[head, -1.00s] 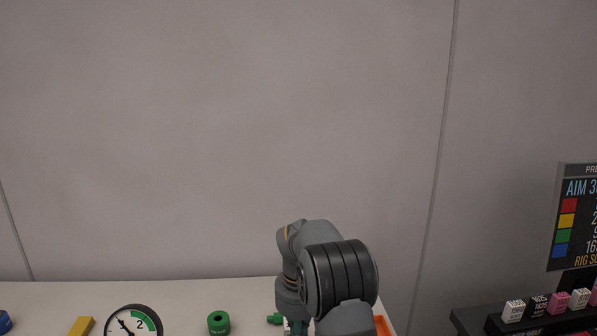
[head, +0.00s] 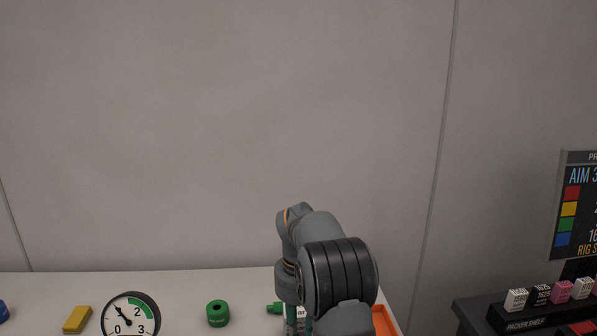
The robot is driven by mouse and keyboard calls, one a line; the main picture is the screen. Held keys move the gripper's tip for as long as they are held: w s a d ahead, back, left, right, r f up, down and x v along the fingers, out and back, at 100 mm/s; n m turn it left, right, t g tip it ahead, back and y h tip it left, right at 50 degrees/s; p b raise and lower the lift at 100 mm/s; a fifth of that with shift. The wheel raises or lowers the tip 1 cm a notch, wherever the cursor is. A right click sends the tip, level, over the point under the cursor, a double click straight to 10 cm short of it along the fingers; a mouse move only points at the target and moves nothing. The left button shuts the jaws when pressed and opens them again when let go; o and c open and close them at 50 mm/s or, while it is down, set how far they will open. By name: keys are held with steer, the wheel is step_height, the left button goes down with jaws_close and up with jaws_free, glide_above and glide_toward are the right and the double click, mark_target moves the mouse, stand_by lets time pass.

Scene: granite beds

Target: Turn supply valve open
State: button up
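My arm (head: 340,280) rises at the lower middle of the head view and covers what lies behind it. My gripper is not visible; it is below the frame or behind my arm links. A green fitting (head: 274,308) pokes out just left of my arm, mostly hidden, and I cannot tell whether it is the supply valve. No valve handle can be made out clearly.
A green cylinder (head: 218,313), a yellow block (head: 77,319) and a blue piece (head: 3,312) stand on the pale bench (head: 180,284). An orange tray (head: 384,321) is right of my arm. A dark shelf (head: 520,318) with small labelled blocks and a wall board (head: 575,205) are at the right.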

steer(key=shift+o, duration=0.3)
step_height(320, 180, up, 6)
steer(key=p, duration=0.4)
steer(key=shift+p, duration=0.3)
step_height(320, 180, up, 12)
stand_by(0.4)
